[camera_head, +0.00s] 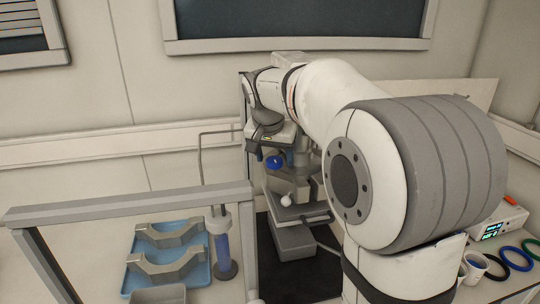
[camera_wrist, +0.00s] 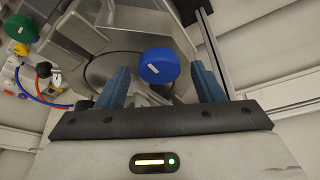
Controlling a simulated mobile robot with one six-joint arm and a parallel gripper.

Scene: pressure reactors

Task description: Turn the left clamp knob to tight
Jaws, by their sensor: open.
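A blue knob (camera_wrist: 159,66) with a small white mark shows in the wrist view, in front of the grey metal reactor body. It lies between the two blue fingers of my gripper (camera_wrist: 165,88), which is open with space on both sides of the knob. I cannot tell how far the fingertips reach around it. In the head view the blue knob (camera_head: 274,162) shows just below my gripper (camera_head: 262,150), on the reactor's left side. My arm hides much of the reactor there. Whether the knob is tight cannot be seen.
A green knob (camera_wrist: 19,28) and coloured hoses lie at the wrist view's left. In the head view, a grey frame rail (camera_head: 130,205) stands in front. A blue tray (camera_head: 199,273) holds two grey clamp halves. Rings and an instrument box (camera_head: 500,222) are at right.

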